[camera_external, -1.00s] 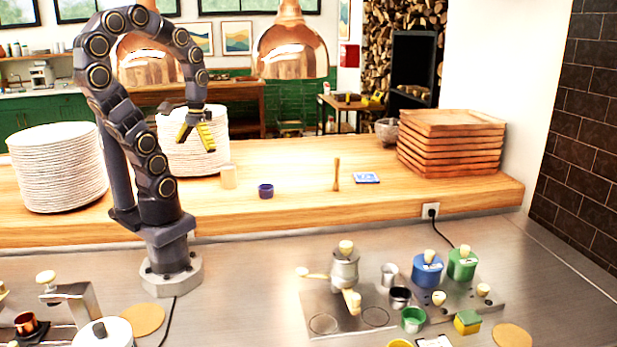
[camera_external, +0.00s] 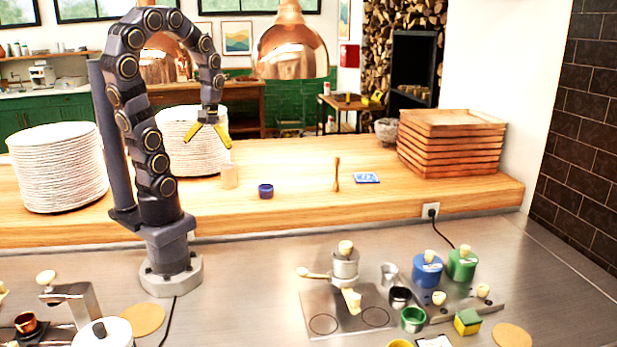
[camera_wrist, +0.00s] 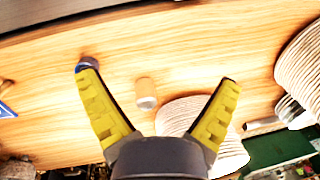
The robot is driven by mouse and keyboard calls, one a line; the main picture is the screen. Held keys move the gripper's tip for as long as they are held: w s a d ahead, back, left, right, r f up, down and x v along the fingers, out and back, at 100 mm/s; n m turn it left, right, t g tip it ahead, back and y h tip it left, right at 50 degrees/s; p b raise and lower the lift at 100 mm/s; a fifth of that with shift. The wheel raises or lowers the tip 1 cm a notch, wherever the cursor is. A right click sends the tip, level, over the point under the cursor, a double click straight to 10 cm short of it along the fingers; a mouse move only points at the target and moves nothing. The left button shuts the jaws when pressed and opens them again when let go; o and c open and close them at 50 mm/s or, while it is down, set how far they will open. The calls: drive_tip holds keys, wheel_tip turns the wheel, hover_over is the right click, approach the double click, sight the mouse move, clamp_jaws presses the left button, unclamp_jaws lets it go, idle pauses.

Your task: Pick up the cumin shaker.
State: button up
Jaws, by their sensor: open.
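A small tan shaker-like cylinder (camera_external: 229,176) stands upright on the wooden counter, in front of a plate stack. It also shows in the wrist view (camera_wrist: 147,90), between my spread fingers and apart from both. No label can be read on it, so I cannot confirm that it is the cumin shaker. My gripper (camera_external: 208,141) is open and empty, pointing down above and slightly left of the cylinder. In the wrist view my gripper (camera_wrist: 158,80) has its left fingertip overlapping the small blue pot (camera_wrist: 87,63); I cannot tell whether they touch.
The blue pot (camera_external: 265,191) stands right of the cylinder. A white plate stack (camera_external: 190,150) is close behind. A wooden pestle-like stick (camera_external: 336,175), a blue card (camera_external: 367,178) and stacked wooden trays (camera_external: 450,150) are further right. A copper lamp (camera_external: 291,50) hangs above. The counter front is clear.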

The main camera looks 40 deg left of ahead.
sight(229, 164)
drive_tip(key=w+a+f+n+y, duration=0.1)
drive_tip(key=w+a+f+n, duration=0.1)
drive_tip(key=w, duration=0.3)
drive_tip(key=w+a+f+n+t+y, duration=0.1)
drive_tip(key=w+a+f+n, duration=0.1)
drive_tip(key=w+a+n, duration=0.1)
drive_tip(key=w+a+f+n+y, duration=0.1)
drive_tip(key=w+a+f+n, duration=0.1)
drive_tip(key=w+n, duration=0.3)
drive_tip(key=shift+w+a+f+t, duration=0.15)
drive_tip(key=shift+w+f, duration=0.15)
drive_tip(key=shift+w, duration=0.2)
drive_tip(key=shift+w+f+t, duration=0.15)
drive_tip(key=shift+w+f, duration=0.15)
drive_tip(key=shift+w, duration=0.2)
drive_tip(key=shift+w+a+f+n, duration=0.2)
drive_tip(key=shift+a+f+n, duration=0.1)
drive_tip(key=shift+f, duration=0.3)
drive_tip(key=x, duration=0.7)
drive_tip(key=shift+w+a+r, duration=0.1)
drive_tip(key=shift+w+a, duration=0.05)
drive_tip(key=shift+w, duration=0.05)
drive_tip(key=c, duration=1.2)
